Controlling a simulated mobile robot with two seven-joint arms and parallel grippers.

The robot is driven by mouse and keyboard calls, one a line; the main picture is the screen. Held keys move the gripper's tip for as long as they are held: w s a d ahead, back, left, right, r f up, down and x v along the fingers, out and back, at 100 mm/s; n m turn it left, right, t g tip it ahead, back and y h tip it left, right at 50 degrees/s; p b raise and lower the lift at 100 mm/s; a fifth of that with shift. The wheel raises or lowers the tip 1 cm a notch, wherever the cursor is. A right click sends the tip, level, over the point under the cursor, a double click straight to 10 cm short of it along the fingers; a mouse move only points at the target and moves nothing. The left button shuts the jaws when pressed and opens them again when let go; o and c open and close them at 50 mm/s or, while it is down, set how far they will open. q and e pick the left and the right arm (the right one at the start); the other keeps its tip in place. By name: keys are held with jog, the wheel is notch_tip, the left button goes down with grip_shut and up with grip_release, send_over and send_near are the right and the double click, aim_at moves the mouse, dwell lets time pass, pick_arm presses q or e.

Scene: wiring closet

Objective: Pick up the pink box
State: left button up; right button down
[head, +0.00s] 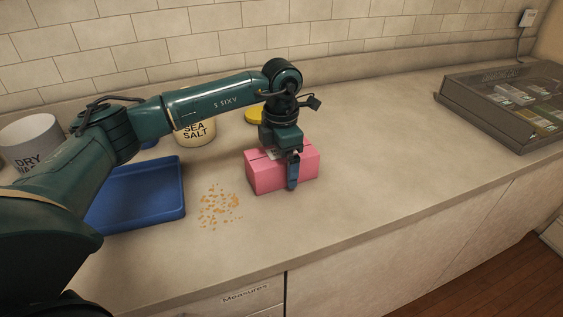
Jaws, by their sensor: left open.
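The pink box (265,178) sits on the counter near the middle of the head view. My left gripper (291,172) points down over the box, with one finger in front of the box's near side. The jaws are open. The other finger is hidden, so I cannot tell whether the gripper touches the box. My right gripper is not in view.
A blue tray (180,199) and scattered orange crumbs (220,207) lie left of the box. A sea salt canister (197,133) and a yellow item (254,117) stand behind. A display case (480,107) is at the right. The counter (390,150) between is clear.

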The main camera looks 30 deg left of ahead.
pick_arm(q)
jog(key=shift+c, duration=0.4)
jog(key=c, duration=1)
jog(key=shift+c, duration=0.2)
jog(key=shift+r, duration=0.1)
